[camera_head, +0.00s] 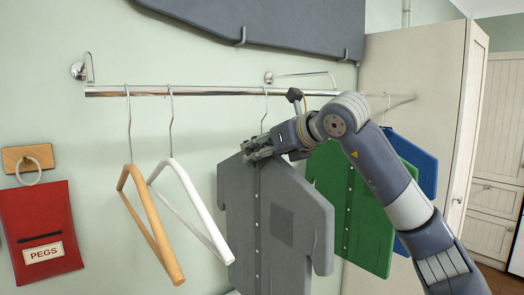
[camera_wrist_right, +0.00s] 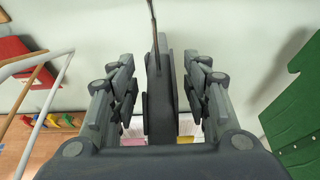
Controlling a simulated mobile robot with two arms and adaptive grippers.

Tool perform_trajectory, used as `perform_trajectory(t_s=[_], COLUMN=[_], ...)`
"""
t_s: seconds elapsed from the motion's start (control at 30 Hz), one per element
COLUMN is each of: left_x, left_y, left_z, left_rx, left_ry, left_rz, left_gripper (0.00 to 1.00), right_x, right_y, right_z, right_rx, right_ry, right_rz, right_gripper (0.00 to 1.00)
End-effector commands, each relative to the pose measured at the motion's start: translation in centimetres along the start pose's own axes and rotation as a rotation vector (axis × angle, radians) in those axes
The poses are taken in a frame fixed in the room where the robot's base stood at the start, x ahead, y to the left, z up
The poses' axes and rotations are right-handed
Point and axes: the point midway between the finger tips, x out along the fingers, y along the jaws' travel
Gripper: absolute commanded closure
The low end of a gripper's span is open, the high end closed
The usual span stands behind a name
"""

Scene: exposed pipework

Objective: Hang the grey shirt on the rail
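The grey shirt (camera_head: 262,220) hangs upright below the chrome rail (camera_head: 200,91). Its thin wire hook (camera_head: 265,105) reaches up to the rail and appears to be over it. My right gripper (camera_head: 262,146) is at the top of the shirt, near the collar. In the right wrist view the gripper (camera_wrist_right: 160,95) is open, with its fingers on both sides of the shirt's edge (camera_wrist_right: 160,85) and a gap on each side. The hook (camera_wrist_right: 153,25) rises between the fingers. My left gripper is not in view.
A wooden hanger (camera_head: 150,225) and a white hanger (camera_head: 190,210) hang to the left. A green shirt (camera_head: 350,205) and a blue shirt (camera_head: 420,160) hang to the right, partly behind my arm. A red pegs bag (camera_head: 40,225) is on the wall; a cupboard (camera_head: 425,90) stands right.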

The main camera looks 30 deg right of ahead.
Motion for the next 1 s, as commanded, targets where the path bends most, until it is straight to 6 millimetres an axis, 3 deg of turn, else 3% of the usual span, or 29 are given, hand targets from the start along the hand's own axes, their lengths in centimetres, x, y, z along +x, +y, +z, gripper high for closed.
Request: perform_trajectory(t_s=[0.23,0.37,0.8,1.0], left_x=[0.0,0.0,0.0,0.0], left_y=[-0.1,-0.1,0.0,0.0], left_z=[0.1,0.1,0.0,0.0], left_rx=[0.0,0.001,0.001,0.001], left_ry=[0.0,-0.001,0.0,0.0], left_rz=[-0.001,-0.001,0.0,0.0], left_gripper=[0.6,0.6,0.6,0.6], right_x=[0.0,-1.0,-9.7,-11.7], right_y=[0.0,0.0,0.0,0.0], right_z=[-0.1,0.0,0.0,0.0], right_rx=[0.0,-0.001,-0.001,0.0], right_ry=[0.004,0.001,-0.002,0.001], right_rz=[0.0,-0.001,-0.002,0.0], right_gripper=[0.55,0.55,0.55,0.55])
